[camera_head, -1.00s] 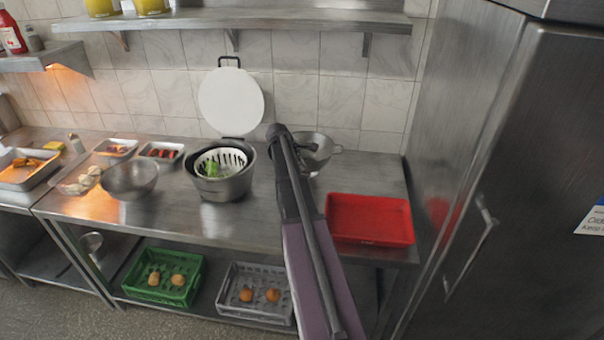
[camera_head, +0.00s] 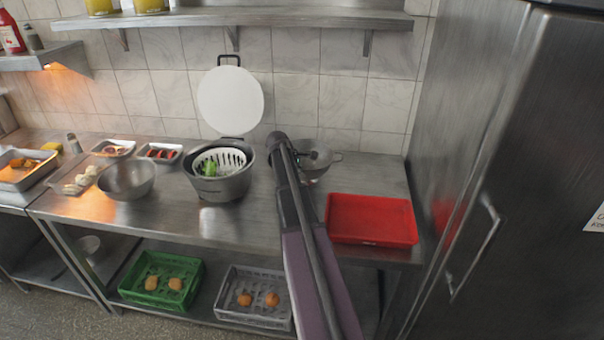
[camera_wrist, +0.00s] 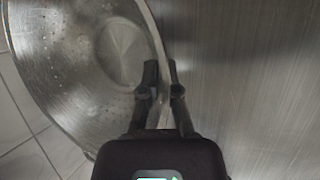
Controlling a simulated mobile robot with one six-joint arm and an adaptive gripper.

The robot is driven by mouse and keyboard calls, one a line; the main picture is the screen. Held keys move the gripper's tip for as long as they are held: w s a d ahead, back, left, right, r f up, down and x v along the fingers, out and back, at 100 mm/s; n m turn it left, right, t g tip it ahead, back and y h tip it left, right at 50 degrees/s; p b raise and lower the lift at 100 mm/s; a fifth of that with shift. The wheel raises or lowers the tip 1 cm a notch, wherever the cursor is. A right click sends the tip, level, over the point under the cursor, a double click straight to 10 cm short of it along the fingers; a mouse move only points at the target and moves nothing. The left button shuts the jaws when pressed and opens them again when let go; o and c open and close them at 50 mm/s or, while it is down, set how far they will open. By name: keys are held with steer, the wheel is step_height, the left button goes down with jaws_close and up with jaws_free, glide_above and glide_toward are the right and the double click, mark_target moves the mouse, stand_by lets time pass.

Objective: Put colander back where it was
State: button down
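The colander (camera_head: 322,158), a shiny metal bowl with small holes and a loop handle at its right, is at the back right of the steel table, partly hidden behind my arm. In the wrist view the colander (camera_wrist: 85,70) fills the left side, its open inside facing the camera. My gripper (camera_wrist: 162,75) has one finger on each side of the colander's rim and looks shut on it. In the head view the fingers are hidden by my arm. I cannot tell whether the colander's base touches the table.
A red tray (camera_head: 372,240) lies at the table's front right. A grey pot (camera_head: 222,188) with a white basket and a plain metal bowl (camera_head: 127,182) stand to the left. A white round board (camera_head: 230,103) leans on the wall. A steel fridge (camera_head: 500,150) closes off the right side.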

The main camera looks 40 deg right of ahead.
steer(key=shift+f, duration=0.15)
steer(key=c, duration=0.8)
jaws_free()
steer(key=shift+a+r+p, duration=0.25)
steer(key=shift+r+p, duration=0.4)
steer(key=shift+r, duration=0.15)
steer(key=p+v, duration=0.9)
steer(key=v, duration=0.1)
steer(key=shift+a+r, duration=0.25)
steer(key=shift+r, duration=0.05)
steer(key=s+a+f+m+y, duration=0.1)
steer(key=s+a, duration=0.4)
steer(key=a, duration=0.8)
steer(key=s+a+m+y, duration=0.3)
steer(key=s+a, duration=0.3)
steer(key=a, duration=0.7)
steer(key=s+a+f+m+y, duration=0.1)
steer(key=s+a, duration=0.5)
steer(key=a, duration=0.8)
steer(key=shift+f+m+t+y, duration=0.4)
steer(key=shift+m+y, duration=0.2)
steer(key=shift+m, duration=0.6)
